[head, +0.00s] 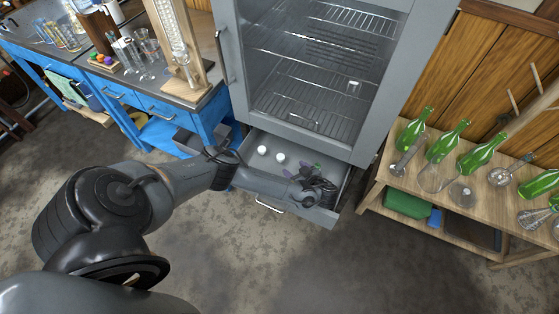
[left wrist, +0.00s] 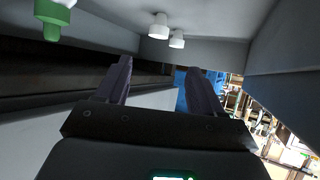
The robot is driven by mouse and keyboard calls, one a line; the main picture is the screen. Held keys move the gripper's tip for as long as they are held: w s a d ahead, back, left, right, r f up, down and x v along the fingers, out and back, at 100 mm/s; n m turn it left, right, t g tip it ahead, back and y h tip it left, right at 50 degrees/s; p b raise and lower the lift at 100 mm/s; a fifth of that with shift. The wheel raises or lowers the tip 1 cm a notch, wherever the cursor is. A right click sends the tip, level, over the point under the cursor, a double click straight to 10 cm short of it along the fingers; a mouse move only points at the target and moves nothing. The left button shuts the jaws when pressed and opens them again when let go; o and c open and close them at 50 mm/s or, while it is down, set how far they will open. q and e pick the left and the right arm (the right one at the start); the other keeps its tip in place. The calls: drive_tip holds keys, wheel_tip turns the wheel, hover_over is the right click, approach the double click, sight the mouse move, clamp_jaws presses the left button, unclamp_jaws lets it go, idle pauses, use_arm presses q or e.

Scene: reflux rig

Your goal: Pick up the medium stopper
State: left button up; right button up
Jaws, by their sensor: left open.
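Two white stoppers (head: 280,158) stand in the open drawer under the cabinet, and they also show in the left wrist view (left wrist: 159,26). A green stopper (head: 317,167) is in the drawer near my gripper; in the left wrist view it appears larger, at the upper left (left wrist: 53,14). I cannot tell which is the medium stopper. My left gripper (head: 298,173) is over the right part of the drawer, open, with nothing between its dark fingers (left wrist: 160,68). The stoppers are apart from the fingers. My left arm hides part of the drawer's front. My right gripper is out of view.
The grey drawer (head: 344,171) has raised walls around the gripper. The cabinet (head: 228,65) with wire shelves rises directly behind it. A blue bench (head: 180,128) stands left. A wooden table (head: 460,217) with green bottles and glassware stands right.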

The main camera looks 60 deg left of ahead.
sight(281, 158)
use_arm(q)
drive_tip(key=shift+b+x, duration=0.3)
drive_tip(key=shift+x, duration=0.55)
drive_tip(key=b+x, duration=0.1)
drive_tip(key=x, duration=0.1)
drive_tip(key=b+x, duration=0.1)
drive_tip(key=x, duration=0.1)
drive_tip(key=shift+d+f, duration=0.15)
drive_tip(key=shift+f, duration=0.1)
drive_tip(key=shift+a+f, duration=0.2)
drive_tip(key=shift+a, duration=0.35)
drive_tip(key=b+x, duration=0.3)
drive_tip(key=shift+w+a+f, duration=0.15)
drive_tip(key=shift+a+f, duration=0.05)
drive_tip(key=shift+f, duration=0.2)
drive_tip(key=shift+a+f, duration=0.1)
drive_tip(key=shift+a, duration=0.55)
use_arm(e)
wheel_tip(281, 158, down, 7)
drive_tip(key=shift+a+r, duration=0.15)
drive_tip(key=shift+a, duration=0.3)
use_arm(q)
drive_tip(key=shift+d, duration=0.1)
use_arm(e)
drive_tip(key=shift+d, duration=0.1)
